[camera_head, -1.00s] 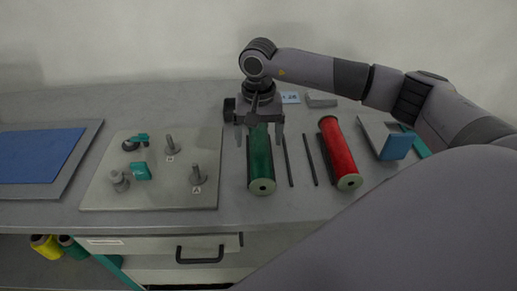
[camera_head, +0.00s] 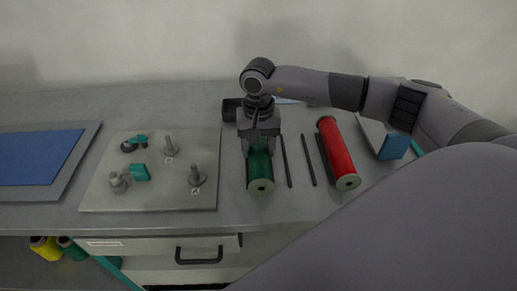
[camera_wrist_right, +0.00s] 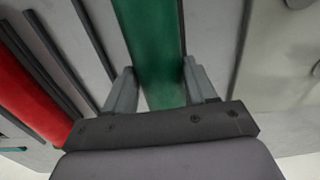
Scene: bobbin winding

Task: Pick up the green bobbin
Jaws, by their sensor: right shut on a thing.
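The green bobbin (camera_head: 260,172) lies on the grey table in the head view, its pale end toward the front edge. My right gripper (camera_head: 259,152) is over its rear part, with the fingers down on either side. In the right wrist view the green bobbin (camera_wrist_right: 157,50) runs between the two fingers of the right gripper (camera_wrist_right: 160,88). The right gripper is shut on the bobbin, which still appears to rest on the table. The gripper hides the bobbin's far end. My left gripper is not in view.
A red bobbin (camera_head: 338,155) lies to the right, beyond thin dark rods (camera_head: 308,160). A plate with pegs (camera_head: 150,198) is at the left, beside a blue mat (camera_head: 40,157). A blue block (camera_head: 394,146) stands at the far right. A drawer handle (camera_head: 199,257) is below the table edge.

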